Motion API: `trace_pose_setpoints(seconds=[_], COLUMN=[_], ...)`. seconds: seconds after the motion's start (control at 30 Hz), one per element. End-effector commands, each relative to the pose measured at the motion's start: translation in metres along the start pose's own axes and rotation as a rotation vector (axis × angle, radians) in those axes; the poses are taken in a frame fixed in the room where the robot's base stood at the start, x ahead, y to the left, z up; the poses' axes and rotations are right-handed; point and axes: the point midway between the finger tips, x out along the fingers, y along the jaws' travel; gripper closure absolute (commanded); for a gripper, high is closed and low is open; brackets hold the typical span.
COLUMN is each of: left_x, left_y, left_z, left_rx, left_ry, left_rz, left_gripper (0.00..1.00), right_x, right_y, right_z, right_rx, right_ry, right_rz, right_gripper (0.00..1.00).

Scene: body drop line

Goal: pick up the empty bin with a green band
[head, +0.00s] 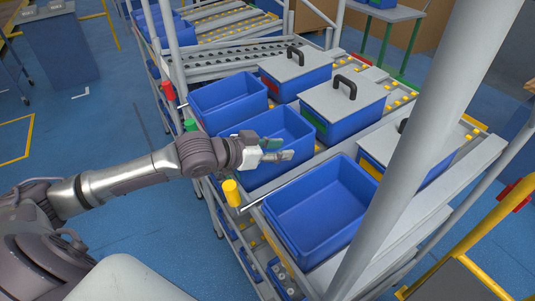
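Three open blue bins stand in the front row of the rack, and they look empty. The middle open bin (295,128) stands behind the green marker (190,125) on the rack's front edge; no green band shows on the parts of it I see. My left gripper (287,149) reaches in from the left over this bin's opening. Its fingers are apart with nothing between them, and it hides part of the bin's inside and front rim. A lidded bin with a green band (308,116) stands behind it. My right gripper is not in view.
The left open bin (228,100) and right open bin (325,200) flank the middle one. Lidded bins with red (300,78) and yellow bands (372,168) stand behind. A grey post (425,120) rises at the right. Floor to the left is mostly clear.

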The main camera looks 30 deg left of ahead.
Motion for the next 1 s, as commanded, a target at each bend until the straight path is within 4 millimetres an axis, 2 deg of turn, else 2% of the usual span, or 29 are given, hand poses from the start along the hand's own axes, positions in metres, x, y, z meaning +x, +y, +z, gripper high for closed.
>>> trace_pose_setpoints(seconds=[0.3,0.5,0.53,1.0], left_x=[0.0041,0.0040,0.0040,0.0038], left_y=[0.0003,0.0003,0.0003,0.0002], left_z=[-0.0004,-0.0004,-0.0004,-0.0011], left_rx=[0.000,0.000,0.000,0.001], left_ry=[-0.001,-0.001,-0.001,0.001], left_rz=[0.000,0.000,0.000,0.000], left_gripper=[0.64,0.97,1.00,1.00], right_x=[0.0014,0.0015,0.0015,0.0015], right_y=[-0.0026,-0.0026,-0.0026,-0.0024], right_z=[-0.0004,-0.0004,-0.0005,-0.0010], right_rx=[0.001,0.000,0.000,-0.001], right_ry=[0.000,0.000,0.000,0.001], right_rz=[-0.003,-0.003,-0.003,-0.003], right_gripper=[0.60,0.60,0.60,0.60])
